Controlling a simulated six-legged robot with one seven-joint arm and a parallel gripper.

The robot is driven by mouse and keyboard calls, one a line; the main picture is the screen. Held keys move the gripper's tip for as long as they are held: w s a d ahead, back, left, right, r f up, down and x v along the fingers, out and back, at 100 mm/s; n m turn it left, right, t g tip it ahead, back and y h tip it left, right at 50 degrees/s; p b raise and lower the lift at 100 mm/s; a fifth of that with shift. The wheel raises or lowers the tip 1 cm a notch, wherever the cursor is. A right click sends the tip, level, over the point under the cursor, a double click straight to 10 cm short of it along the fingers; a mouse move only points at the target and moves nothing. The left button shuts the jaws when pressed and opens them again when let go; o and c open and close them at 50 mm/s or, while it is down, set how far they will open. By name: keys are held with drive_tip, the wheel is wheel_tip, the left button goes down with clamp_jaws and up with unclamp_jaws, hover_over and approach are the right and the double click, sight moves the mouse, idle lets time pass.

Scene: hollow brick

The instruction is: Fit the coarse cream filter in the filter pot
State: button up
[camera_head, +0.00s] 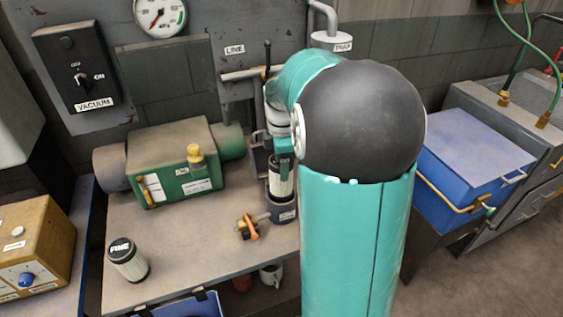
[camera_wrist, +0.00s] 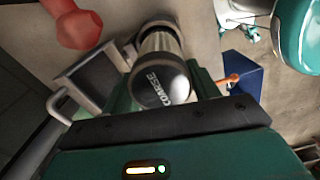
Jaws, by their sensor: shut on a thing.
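The coarse cream filter (camera_wrist: 163,88) is between the green fingers of my gripper (camera_wrist: 165,98) in the wrist view. Its black cap reads COARSE. In the head view my gripper (camera_head: 284,158) is shut on the filter (camera_head: 280,185), whose pale pleated side shows below the fingers. The filter stands roughly upright at the mouth of the dark filter pot (camera_head: 282,213), with its lower end apparently inside the rim. How deep it sits is hidden. The fine filter (camera_head: 128,260), pale with a black cap, stands on the bench at the front left.
The green pump (camera_head: 175,165) is at the back left of the bench (camera_head: 190,245). A wooden control box (camera_head: 30,250) is far left. A blue case (camera_head: 470,165) is at right.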

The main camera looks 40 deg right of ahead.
drive_tip(key=shift+f, duration=4.5)
idle(1.2)
drive_tip(key=o, duration=1.5)
wheel_tip(320, 180, up, 14)
drive_tip(key=shift+f, duration=0.1)
